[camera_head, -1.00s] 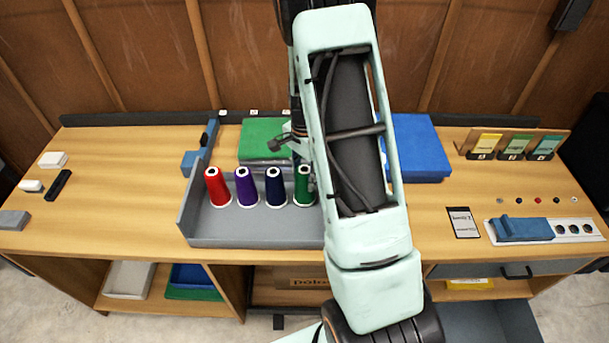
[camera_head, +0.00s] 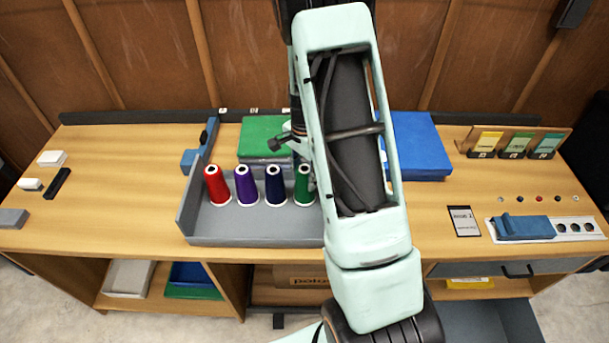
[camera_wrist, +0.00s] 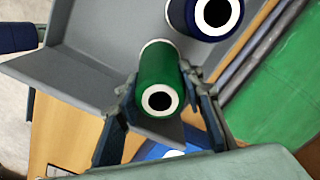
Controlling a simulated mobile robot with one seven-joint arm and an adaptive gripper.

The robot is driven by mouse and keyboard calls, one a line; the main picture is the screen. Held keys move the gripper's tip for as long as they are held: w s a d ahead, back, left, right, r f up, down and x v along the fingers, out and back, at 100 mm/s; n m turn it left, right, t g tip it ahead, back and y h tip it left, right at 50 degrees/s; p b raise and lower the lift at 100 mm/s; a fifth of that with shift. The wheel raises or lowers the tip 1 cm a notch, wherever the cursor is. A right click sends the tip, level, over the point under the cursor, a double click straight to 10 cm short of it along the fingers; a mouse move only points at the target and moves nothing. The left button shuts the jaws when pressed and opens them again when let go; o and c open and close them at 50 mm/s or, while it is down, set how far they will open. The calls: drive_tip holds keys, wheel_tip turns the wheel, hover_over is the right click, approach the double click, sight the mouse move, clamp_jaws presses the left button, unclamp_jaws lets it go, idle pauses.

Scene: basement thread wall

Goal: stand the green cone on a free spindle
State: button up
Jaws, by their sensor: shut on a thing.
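The green cone (camera_head: 303,187) stands upright at the right end of the visible row in the grey tray (camera_head: 250,235), partly covered by my arm. In the wrist view my gripper (camera_wrist: 160,112) has a finger on each side of the green cone (camera_wrist: 160,70) and is shut on it. The cone's white-ringed top faces the camera. I cannot make out a free spindle in either view.
Navy (camera_head: 275,187), purple (camera_head: 246,187) and red (camera_head: 217,187) cones stand close to the left of the green one. Green (camera_head: 262,135) and blue (camera_head: 420,145) boxes lie behind. In the wrist view a blue thing (camera_wrist: 150,151) shows partly below the green cone.

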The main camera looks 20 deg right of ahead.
drive_tip(key=o, duration=1.5)
drive_tip(key=shift+c, duration=0.2)
